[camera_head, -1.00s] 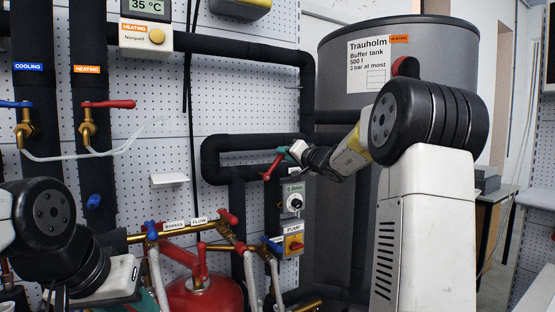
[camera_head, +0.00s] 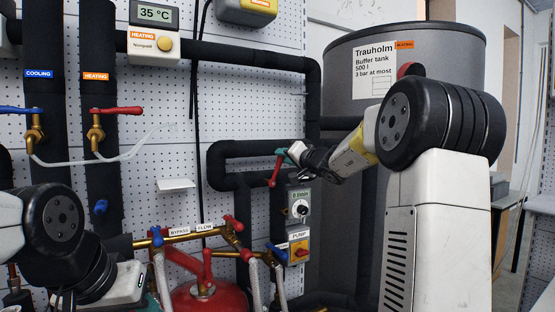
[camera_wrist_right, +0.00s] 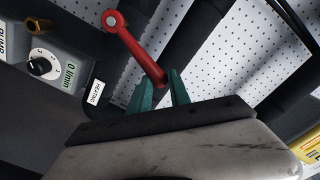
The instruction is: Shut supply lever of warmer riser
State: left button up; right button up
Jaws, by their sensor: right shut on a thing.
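My right gripper (camera_head: 285,155) has its teal fingers closed on the free end of a red lever (camera_head: 276,170). The lever hangs from that grip down to its round pivot, just above the flow dial panel. In the right wrist view the red lever (camera_wrist_right: 137,50) runs from its pivot at the upper left to its tip between the teal fingers (camera_wrist_right: 160,92).
The flow dial panel (camera_head: 299,195) and pump switch (camera_head: 299,250) are just below the lever. A black pipe (camera_head: 235,150) bends beside it. The buffer tank (camera_head: 440,60) stands behind my right arm. Other red and blue levers are on the left pipes and lower manifold.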

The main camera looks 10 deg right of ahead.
jog(key=shift+a, duration=0.15)
jog(key=shift+o, duration=0.3)
jog(key=shift+s+a+r, duration=0.1)
jog(key=shift+s+a, duration=0.15)
jog(key=shift+a, duration=0.4)
jog(key=shift+s+a+r, duration=0.1)
jog(key=shift+s+a, duration=0.15)
jog(key=shift+a, duration=0.35)
jog(key=shift+f, duration=0.1)
jog(key=o, duration=1.1)
jog(key=shift+c, duration=0.2)
jog(key=shift+d, duration=0.1)
